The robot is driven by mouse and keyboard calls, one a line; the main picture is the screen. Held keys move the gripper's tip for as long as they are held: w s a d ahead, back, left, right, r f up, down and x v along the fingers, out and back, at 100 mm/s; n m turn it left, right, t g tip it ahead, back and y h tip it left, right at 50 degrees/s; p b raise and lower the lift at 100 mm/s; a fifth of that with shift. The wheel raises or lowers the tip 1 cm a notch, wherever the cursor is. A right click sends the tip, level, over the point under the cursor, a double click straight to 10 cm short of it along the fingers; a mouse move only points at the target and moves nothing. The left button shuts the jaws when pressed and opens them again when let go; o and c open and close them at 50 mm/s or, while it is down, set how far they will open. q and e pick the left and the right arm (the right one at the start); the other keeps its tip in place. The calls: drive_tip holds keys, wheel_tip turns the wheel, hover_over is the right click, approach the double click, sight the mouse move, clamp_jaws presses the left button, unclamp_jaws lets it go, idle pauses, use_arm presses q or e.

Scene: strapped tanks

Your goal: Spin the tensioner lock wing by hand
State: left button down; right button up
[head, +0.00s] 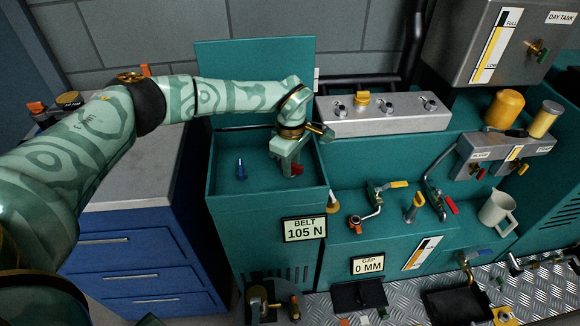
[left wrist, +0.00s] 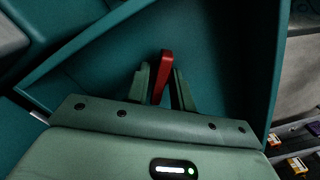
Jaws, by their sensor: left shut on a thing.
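My left gripper (head: 290,168) reaches down into the open-topped teal box on the left of the teal machine. It is shut on a red wing (head: 297,169), which I take to be the tensioner lock wing. In the left wrist view the red wing (left wrist: 164,72) stands up between the two green fingers (left wrist: 162,84), slightly tilted. The base of the wing is hidden by the gripper. A sign on the box front, the belt display (head: 304,229), reads BELT 105 N. My right gripper is not in view.
A blue lever (head: 240,168) stands inside the box, left of my gripper. The box's raised lid (head: 240,52) is behind my arm. A grey block with knobs (head: 385,122) lies close on the right. A blue drawer cabinet (head: 140,255) stands on the left.

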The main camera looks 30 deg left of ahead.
use_arm(q)
drive_tip(key=m, duration=0.4)
drive_tip(key=shift+m, duration=0.4)
drive_tip(key=m, duration=0.4)
drive_tip(key=shift+m, duration=0.3)
drive_tip(key=c, duration=1.4)
unclamp_jaws()
